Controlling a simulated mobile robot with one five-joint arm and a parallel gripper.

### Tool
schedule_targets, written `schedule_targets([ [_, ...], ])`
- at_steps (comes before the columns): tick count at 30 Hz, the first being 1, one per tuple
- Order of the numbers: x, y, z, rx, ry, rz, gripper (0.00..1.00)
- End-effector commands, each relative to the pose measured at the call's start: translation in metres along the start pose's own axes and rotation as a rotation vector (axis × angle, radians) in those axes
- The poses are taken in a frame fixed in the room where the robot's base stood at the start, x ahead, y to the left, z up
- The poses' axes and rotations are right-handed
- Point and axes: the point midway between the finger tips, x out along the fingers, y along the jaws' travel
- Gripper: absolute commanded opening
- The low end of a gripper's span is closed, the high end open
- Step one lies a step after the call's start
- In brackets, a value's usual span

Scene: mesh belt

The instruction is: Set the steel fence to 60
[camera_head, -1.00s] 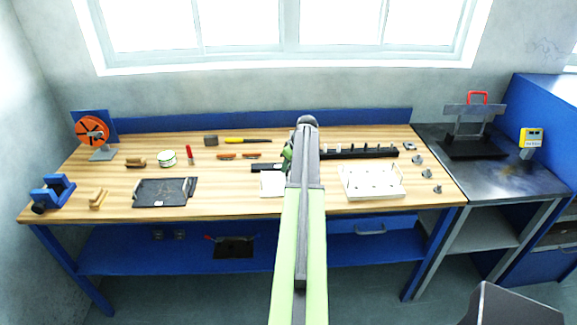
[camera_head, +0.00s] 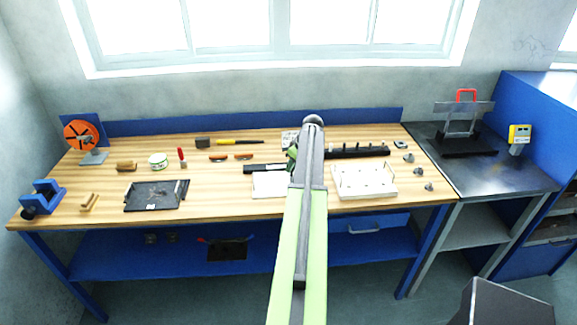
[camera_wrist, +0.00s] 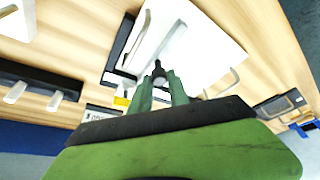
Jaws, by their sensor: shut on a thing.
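My gripper (camera_wrist: 164,82) has its green fingers closed around a small dark knob-like piece (camera_wrist: 158,70). In the head view, my arm covers most of the spot, and only a bit of the green gripper (camera_head: 291,158) shows at its left side. Beside the gripper are a white sheet or plate (camera_wrist: 205,50) and a black bar with a pale strip (camera_wrist: 125,42). The black bar (camera_head: 262,168) and white plate (camera_head: 269,184) also show left of my arm in the head view. I cannot clearly make out the steel fence or read a 60 mark.
A long black rail (camera_head: 358,151) and a white pegged tray (camera_head: 363,192) lie right of my arm. A dark plate (camera_head: 152,196) and several hand tools lie to the left. A steel side table (camera_head: 500,178) adjoins the bench on the right.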

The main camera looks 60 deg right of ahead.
Motion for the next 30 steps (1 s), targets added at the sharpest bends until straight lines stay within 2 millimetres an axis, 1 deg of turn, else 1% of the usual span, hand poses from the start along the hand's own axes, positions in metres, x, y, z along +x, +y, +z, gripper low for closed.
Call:
schedule_targets([
  [2,0.0,0.0,0.001,0.0,-0.003,-0.001,0.0],
  [3,0.0,0.0,0.001,0.0,-0.003,-0.001,0.27],
  [7,0.0,-0.001,0.001,0.0,-0.002,-0.001,0.43],
  [16,-0.001,-0.001,0.0,0.0,-0.001,-0.001,0.43],
  [20,-0.009,-0.001,-0.001,0.0,-0.001,0.0,0.43],
  [23,-0.023,-0.001,-0.002,0.001,-0.001,0.0,0.43],
  [26,-0.043,-0.001,-0.003,0.001,-0.001,0.0,0.43],
  [30,-0.078,-0.001,-0.005,0.0,-0.001,0.0,0.43],
])
